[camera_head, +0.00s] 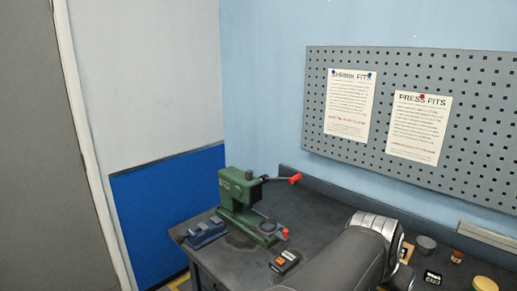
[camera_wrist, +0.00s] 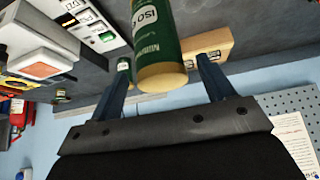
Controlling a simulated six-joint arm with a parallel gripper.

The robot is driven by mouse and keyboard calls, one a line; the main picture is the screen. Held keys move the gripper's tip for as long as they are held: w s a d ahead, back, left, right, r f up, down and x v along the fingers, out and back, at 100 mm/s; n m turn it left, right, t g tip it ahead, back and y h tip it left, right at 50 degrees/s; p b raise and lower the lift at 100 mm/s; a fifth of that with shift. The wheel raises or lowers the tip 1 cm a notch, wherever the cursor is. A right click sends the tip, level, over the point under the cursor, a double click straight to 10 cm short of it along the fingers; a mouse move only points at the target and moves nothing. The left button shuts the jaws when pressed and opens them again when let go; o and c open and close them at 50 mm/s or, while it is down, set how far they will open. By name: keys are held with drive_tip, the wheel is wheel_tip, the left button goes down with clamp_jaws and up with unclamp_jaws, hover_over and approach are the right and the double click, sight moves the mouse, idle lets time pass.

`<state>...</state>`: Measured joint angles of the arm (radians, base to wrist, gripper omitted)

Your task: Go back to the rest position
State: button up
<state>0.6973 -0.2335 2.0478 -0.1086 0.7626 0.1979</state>
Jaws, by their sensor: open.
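My gripper (camera_wrist: 163,65) shows in the wrist view with its two dark blue fingers spread apart. A green cylinder with a white label and a tan end (camera_wrist: 160,45) appears between the fingers in the picture, with a visible gap on each side. I cannot tell how far it is from the fingertips. A tan wooden block (camera_wrist: 208,43) lies behind it, near the right finger. In the head view my arm reaches over the bench at the lower right, and the fingers are hidden there.
A green press with a red-tipped lever (camera_head: 240,203) stands on the dark bench (camera_head: 318,212). A blue-grey fixture (camera_head: 205,232) and a small box with orange buttons (camera_head: 284,262) are nearby. Small containers (camera_head: 426,244) stand at the right. A pegboard (camera_head: 480,130) hangs behind.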

drive_tip(key=x, duration=0.4)
drive_tip(key=shift+f, duration=0.2)
drive_tip(key=r, duration=0.5)
drive_tip(key=shift+s, duration=0.35)
drive_tip(key=shift+s+d+r, duration=0.1)
drive_tip(key=shift+s+r, duration=0.05)
drive_tip(key=shift+s, duration=0.1)
drive_tip(key=shift+w, duration=0.1)
drive_tip(key=shift+w, duration=0.2)
drive_tip(key=f, duration=0.4)
drive_tip(key=shift+w+a+f, duration=0.2)
drive_tip(key=shift+f, duration=0.2)
drive_tip(key=v, duration=1.1)
drive_tip(key=shift+r, duration=0.2)
